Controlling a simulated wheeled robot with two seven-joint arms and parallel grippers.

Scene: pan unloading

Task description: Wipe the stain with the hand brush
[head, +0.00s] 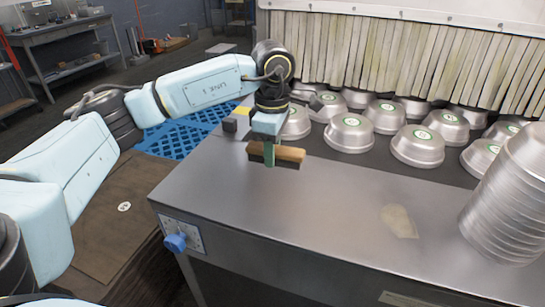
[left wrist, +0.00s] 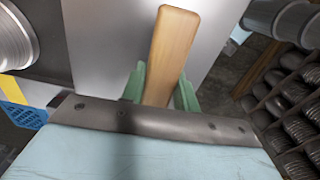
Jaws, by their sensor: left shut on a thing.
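My left gripper (head: 269,158) is shut on the hand brush (head: 288,155), which has a wooden back and dark bristles. It holds the brush over the far left part of the metal table (head: 300,205); I cannot tell whether the bristles touch the surface. In the left wrist view the wooden brush (left wrist: 172,50) sits between the green fingers of my gripper (left wrist: 160,88). The stain (head: 398,221) is a pale beige patch on the table's right part, apart from the brush. My right gripper is not in view.
A tall stack of metal pans (head: 510,205) stands on the table right of the stain. Several upturned pans (head: 417,146) lie on a dark surface behind, before a strip curtain (head: 400,60). A blue knob (head: 175,242) is on the table's front. The tabletop between brush and stain is clear.

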